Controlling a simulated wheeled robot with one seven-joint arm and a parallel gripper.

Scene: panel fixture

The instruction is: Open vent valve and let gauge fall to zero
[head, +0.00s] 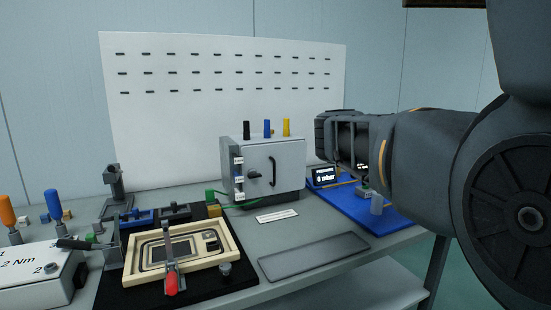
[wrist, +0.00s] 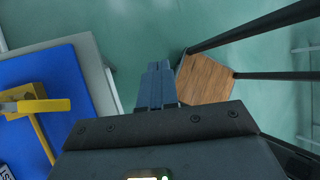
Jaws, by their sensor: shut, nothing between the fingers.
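The gauge (head: 324,175) is a small dark display on the blue board (head: 345,203), right of the grey cabinet in the head view. It appears to read 0 mbar. In the wrist view a brass-yellow block with a yellow lever (wrist: 45,105), which looks like the vent valve, sits on the blue board at the left. A yellow rod or pipe runs from it toward the board's lower edge. My gripper (wrist: 158,84) is shut and empty, apart from the lever and to its right, over the floor side of the table edge. In the head view my arm partly covers the board.
A grey cabinet (head: 270,167) with a door handle stands left of the blue board. A cream fixture with a red-handled clamp (head: 171,280) lies at the front left. A flat grey tray (head: 313,256) lies at the front. A wooden-topped stool (wrist: 204,79) stands beyond the table edge.

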